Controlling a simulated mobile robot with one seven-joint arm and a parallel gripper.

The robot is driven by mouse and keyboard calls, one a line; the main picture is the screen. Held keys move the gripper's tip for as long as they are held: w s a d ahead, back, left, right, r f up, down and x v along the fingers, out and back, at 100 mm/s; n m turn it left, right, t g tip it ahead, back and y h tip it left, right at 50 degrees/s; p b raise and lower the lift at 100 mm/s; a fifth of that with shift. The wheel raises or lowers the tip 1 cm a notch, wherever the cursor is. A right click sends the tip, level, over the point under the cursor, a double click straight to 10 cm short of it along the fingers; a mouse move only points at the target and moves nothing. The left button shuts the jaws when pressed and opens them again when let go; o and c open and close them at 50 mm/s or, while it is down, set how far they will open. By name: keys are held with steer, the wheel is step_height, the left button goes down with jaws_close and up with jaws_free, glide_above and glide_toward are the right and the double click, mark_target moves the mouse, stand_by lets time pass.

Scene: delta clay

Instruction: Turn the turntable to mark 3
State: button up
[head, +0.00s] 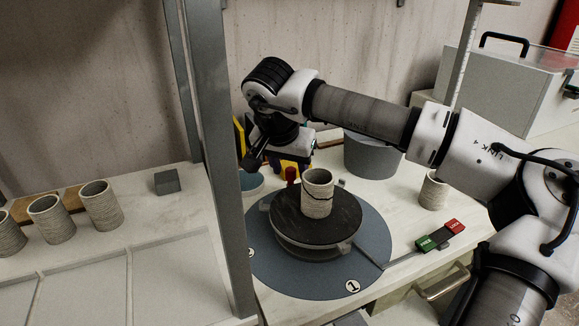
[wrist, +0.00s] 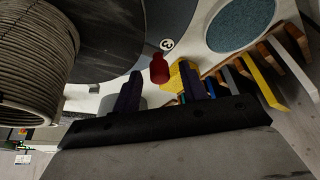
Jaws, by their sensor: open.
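The turntable's black disc (head: 300,222) sits on a blue-grey round plate (head: 275,278) with numbered marks. Mark 1 (head: 352,286) faces the front, and mark 3 (wrist: 167,43) shows in the wrist view, just past the red knob. A ribbed clay cup (head: 317,200) stands upright on the disc. The red knob (head: 291,175) is at the disc's far-left edge; it also shows in the wrist view (wrist: 159,69). My gripper (head: 287,163) is open above the far side of the disc. In the wrist view its fingers (wrist: 160,88) straddle the knob's line; contact cannot be told.
A green FREE and red LOCK block (head: 440,237) lies right of the plate. A grey tub (head: 372,155) and another clay cup (head: 433,190) stand behind. A grey post (head: 222,160) rises at left. Colored tools (wrist: 262,80) lie near my gripper.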

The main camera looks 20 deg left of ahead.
steer(key=v, duration=1.3)
steer(key=shift+s+r, duration=0.15)
steer(key=shift+r, duration=0.1)
steer(key=shift+d, duration=0.1)
